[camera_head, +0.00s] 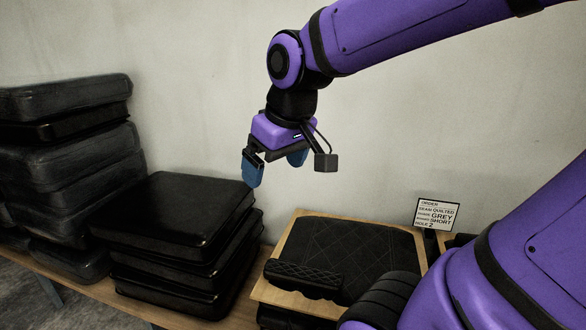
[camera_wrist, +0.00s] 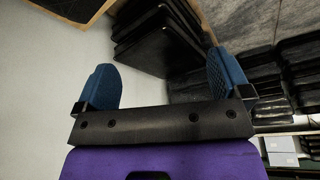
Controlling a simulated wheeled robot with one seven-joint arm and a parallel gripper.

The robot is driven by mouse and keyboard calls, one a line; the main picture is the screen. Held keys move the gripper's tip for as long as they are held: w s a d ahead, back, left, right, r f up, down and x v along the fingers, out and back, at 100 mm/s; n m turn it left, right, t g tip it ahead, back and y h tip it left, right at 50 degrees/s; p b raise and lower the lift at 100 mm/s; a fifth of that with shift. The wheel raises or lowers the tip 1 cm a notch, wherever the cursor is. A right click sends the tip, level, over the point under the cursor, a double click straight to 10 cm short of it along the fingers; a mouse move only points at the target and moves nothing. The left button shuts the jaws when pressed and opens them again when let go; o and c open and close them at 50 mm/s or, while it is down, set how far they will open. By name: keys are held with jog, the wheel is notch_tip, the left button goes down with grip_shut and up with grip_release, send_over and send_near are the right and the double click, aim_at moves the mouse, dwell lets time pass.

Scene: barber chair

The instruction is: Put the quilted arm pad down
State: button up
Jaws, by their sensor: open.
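The quilted arm pad (camera_head: 303,276) is a short black bar with a diamond pattern. It lies along the front left of a black quilted cushion on a wooden board (camera_head: 262,290). My gripper (camera_head: 275,168) is open and empty, raised above and to the left of the board, apart from the pad. Its two blue fingers (camera_wrist: 165,88) stand wide apart in the wrist view with nothing between them. The pad cannot be made out in the wrist view.
A stack of black cushions (camera_head: 180,215) stands left of the board, with taller wrapped stacks (camera_head: 70,155) farther left. An order sign (camera_head: 437,214) stands at the board's back right. A pale wall is behind. My arm covers the right side.

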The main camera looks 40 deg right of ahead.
jog(key=s+a+r+t, duration=0.1)
jog(key=s+a, duration=0.1)
jog(key=s, duration=0.4)
jog(key=shift+s+r+m, duration=0.25)
jog(key=shift+r+m, duration=0.1)
jog(key=shift+m, duration=0.05)
jog(key=shift+d, duration=0.1)
